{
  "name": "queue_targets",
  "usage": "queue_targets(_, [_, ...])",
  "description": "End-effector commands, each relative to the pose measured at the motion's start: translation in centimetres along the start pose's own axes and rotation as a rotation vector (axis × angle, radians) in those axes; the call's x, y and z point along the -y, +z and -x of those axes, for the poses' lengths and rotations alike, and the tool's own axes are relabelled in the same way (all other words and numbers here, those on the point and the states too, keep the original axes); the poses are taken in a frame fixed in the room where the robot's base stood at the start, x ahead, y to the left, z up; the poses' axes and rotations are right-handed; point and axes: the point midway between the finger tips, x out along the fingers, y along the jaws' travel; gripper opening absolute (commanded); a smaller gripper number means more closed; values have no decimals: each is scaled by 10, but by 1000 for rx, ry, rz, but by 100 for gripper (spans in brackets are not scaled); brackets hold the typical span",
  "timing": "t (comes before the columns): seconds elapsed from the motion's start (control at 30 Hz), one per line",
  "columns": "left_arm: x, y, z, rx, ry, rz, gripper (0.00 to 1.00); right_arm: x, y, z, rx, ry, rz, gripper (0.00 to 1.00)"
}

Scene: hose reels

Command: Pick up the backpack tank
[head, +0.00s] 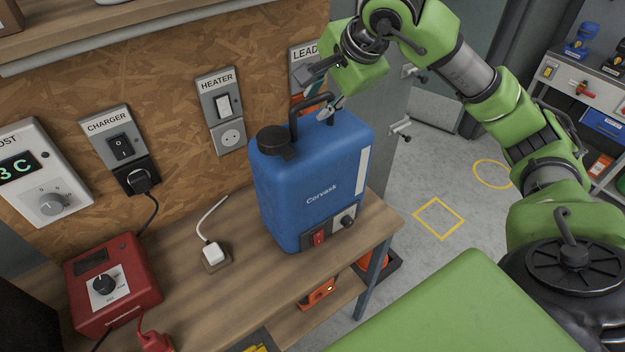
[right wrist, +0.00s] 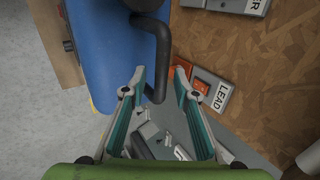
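The backpack tank (head: 308,180) is a blue upright container marked Corvask, with a black cap and a red switch low on its front. It stands on the wooden bench, and its blue side also shows in the right wrist view (right wrist: 100,60). Its black carry handle (head: 296,120) rises from the top. My right gripper (head: 322,103) is open at the top of the tank, by the handle. In the right wrist view the handle (right wrist: 160,45) reaches between the spread fingertips, closer to the left finger; contact cannot be told. My left gripper is out of view.
The bench (head: 225,285) also holds a red box (head: 113,283) with a dial and a white plug (head: 213,254). The wall behind carries CHARGER (head: 120,148) and HEATER (head: 222,105) panels. Open floor lies right of the bench.

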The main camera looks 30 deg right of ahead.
Motion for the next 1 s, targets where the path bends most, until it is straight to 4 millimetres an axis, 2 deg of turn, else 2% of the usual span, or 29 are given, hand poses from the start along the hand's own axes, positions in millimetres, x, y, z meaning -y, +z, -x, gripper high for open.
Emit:
queue_targets(0.03, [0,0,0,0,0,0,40,0,0,0,0,0,0,12])
queue_targets(0.1, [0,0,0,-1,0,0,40,0,0,0,0,0,0,0])
queue_targets(0.63, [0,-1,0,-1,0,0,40,6,0,6,1,-11,-3,0])
queue_targets(1.0, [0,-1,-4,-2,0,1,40,21,1,33,2,-15,-2,0])
